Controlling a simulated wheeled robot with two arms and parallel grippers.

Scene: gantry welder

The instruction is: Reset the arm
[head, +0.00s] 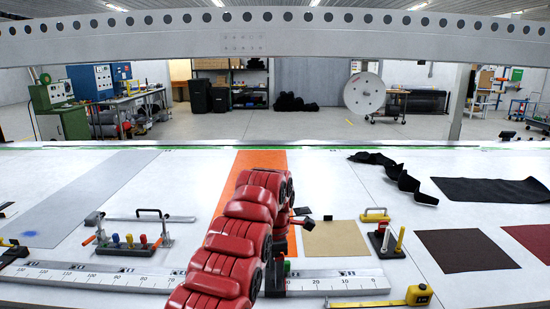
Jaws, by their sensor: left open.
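My red left arm reaches up from the bottom middle of the head view, over the white table (340,180). My left gripper (303,217) shows as small dark fingers to the right of the arm, by the left edge of a tan square (337,239). It is open, with nothing visible between the fingers. The arm hides part of the orange strip (258,160) and of the long scaled rail (335,283). My right gripper is not in view.
A block with coloured knobs (130,244) stands left, another dark fixture (386,241) right. A yellow tape measure (418,295) lies at the front. Black crumpled cloth (395,177), a flat black sheet (490,191) and a brown square (466,250) lie right. A perforated beam (270,40) spans above.

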